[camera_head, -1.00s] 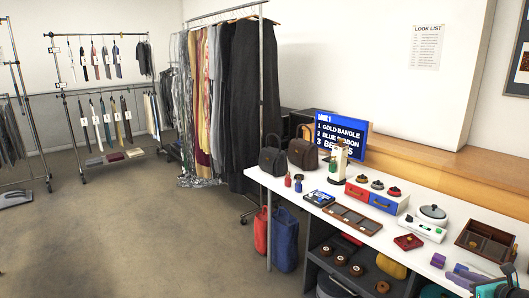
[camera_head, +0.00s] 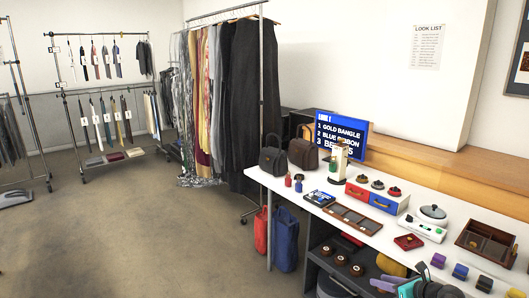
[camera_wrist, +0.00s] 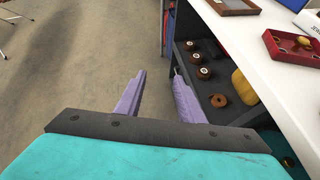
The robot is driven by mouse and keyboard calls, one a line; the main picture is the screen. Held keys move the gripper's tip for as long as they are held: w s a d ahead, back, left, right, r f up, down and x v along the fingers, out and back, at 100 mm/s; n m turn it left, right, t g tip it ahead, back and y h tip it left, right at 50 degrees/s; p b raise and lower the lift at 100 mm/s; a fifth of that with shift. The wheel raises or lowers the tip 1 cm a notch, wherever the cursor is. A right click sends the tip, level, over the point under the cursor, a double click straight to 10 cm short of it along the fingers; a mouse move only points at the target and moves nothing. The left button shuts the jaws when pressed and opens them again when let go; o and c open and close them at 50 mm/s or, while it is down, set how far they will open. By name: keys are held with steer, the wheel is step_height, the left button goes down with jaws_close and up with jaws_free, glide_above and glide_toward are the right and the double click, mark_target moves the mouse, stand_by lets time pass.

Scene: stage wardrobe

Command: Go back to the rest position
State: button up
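My gripper (camera_wrist: 158,74) shows in the wrist view as two purple fingers standing apart with nothing between them. It points down past the front of the table, with the floor and the edge of the shelf unit beyond its tips. In the head view my arm is at the bottom right edge, in front of the table; the fingertips are hard to make out there.
The white table (camera_head: 375,232) holds a red tray (camera_head: 408,242), a brown divided tray (camera_head: 352,218), a drawer box (camera_head: 372,199) and bags. Below it, a dark shelf (camera_wrist: 205,90) holds brown round items and a yellow object (camera_wrist: 243,88). Open floor (camera_head: 130,240) lies left.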

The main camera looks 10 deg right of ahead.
steer(key=s+a+f+n+g+y, duration=0.1)
steer(key=s+a+f+n+g, duration=0.2)
steer(key=a+f, duration=0.7)
steer(key=s+a+f+n+g+y, duration=0.1)
steer(key=s+a+f+n+g, duration=0.4)
steer(key=a, duration=0.8)
steer(key=s+a+f+n+g+y, duration=0.1)
steer(key=s+a+f+n, duration=0.1)
steer(key=a+f, duration=0.85)
steer(key=s+a+f+n+g+h, duration=0.25)
steer(key=s+a+f+n, duration=0.2)
steer(key=s, duration=0.35)
steer(key=s+a+f+n+g+h, duration=0.1)
steer(key=s+a+f+n+g, duration=0.2)
steer(key=s+n, duration=0.45)
steer(key=s+d+f+n+g+h, duration=0.1)
steer(key=s+d+n+g+h, duration=0.1)
steer(key=s+d+n, duration=0.4)
steer(key=s+n+h, duration=0.1)
steer(key=s+n, duration=0.2)
steer(key=n, duration=0.2)
steer(key=shift+d+f+n+h, duration=0.3)
steer(key=shift+d+h, duration=0.05)
steer(key=shift+d, duration=0.05)
